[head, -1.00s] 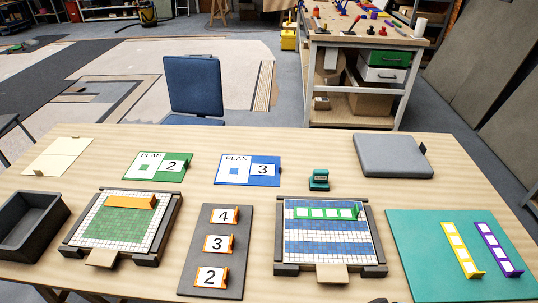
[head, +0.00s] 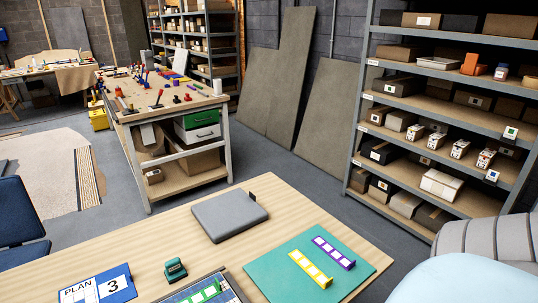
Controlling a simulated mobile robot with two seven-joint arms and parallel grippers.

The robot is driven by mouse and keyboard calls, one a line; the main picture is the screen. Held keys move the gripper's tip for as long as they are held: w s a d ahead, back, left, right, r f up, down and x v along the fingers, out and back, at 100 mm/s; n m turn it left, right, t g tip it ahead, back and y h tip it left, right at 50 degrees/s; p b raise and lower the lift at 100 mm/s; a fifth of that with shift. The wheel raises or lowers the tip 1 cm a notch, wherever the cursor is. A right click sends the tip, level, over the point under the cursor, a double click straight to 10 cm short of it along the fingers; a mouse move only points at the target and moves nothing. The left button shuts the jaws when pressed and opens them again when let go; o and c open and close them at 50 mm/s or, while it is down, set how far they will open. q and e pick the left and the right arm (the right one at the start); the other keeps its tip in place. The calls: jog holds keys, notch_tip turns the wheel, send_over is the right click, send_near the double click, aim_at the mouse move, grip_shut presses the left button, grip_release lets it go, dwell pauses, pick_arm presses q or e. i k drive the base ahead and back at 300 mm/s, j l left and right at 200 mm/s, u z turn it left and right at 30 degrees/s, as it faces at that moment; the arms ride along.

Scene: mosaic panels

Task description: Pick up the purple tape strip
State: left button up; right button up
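The purple tape strip (head: 333,251) lies on the teal mat (head: 275,277) near the right end of the table. It has white squares along it and a small upright purple tab at its right end. A yellow tape strip (head: 310,269) of the same kind lies beside it, to the left and nearer to me, apart from it. Neither of my grippers shows in the head view.
A grey pad (head: 228,215) lies behind the mat. A green stamp-like block (head: 175,269), a blue PLAN 3 card (head: 98,287) and part of a mosaic panel with a green strip (head: 203,292) are to the left. Shelving (head: 440,115) stands at the right; a pale-blue rounded shape (head: 452,281) fills the lower right corner.

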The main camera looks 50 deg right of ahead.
aim_at(343, 261)
jog(key=z, duration=2.1)
